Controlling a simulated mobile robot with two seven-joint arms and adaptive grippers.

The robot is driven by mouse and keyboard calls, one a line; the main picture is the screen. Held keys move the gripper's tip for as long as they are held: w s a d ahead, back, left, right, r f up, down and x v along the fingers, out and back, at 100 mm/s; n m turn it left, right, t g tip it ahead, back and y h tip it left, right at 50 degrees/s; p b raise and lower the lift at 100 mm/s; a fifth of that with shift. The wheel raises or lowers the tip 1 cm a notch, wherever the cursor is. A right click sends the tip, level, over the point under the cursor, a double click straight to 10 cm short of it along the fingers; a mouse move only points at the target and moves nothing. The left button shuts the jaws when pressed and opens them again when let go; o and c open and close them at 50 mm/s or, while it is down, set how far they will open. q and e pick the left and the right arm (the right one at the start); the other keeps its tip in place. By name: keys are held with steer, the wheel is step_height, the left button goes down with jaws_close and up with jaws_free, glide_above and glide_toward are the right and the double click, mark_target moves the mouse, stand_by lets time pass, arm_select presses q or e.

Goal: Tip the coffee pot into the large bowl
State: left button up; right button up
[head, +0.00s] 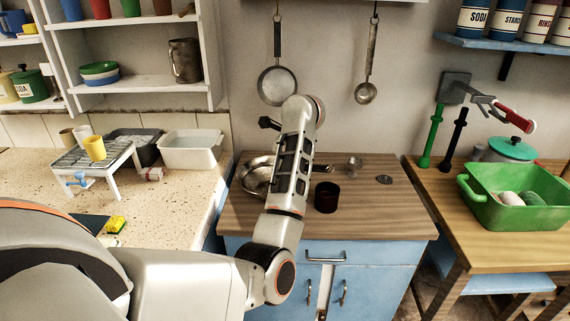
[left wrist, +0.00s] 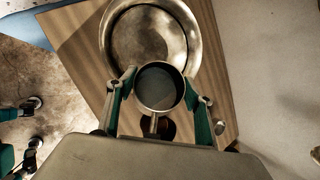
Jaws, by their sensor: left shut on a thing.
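The large bowl (head: 252,180) is a wide metal basin on the wooden counter, partly covered by my left arm in the head view. In the left wrist view the large bowl (left wrist: 118,30) lies below and beyond the coffee pot. The coffee pot (left wrist: 160,88) is a round metal vessel with an open top and a handle toward the camera. My left gripper (left wrist: 158,98) is shut on it, one finger on each side. It overlaps the bowl's near rim in this view; its height is unclear. My right gripper (left wrist: 30,124) shows at the left edge, fingers apart and empty.
A ladle (head: 366,92) and a pan (head: 277,86) hang behind. A green tub (head: 510,205) sits on the right table. The counter's front right is clear.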

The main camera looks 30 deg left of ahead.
arm_select(q)
steer(key=shift+a, duration=0.1)
arm_select(e)
steer(key=shift+f, duration=0.15)
arm_select(q)
steer(key=shift+s+a+t+h+b, duration=0.1)
steer(key=shift+s+t+h+b, duration=0.05)
steer(key=shift+t+h+b, duration=0.2)
arm_select(e)
steer(key=shift+s+f, duration=0.1)
steer(key=shift+f, duration=0.15)
steer(key=shift+f, duration=0.1)
arm_select(q)
steer(key=shift+r, duration=0.1)
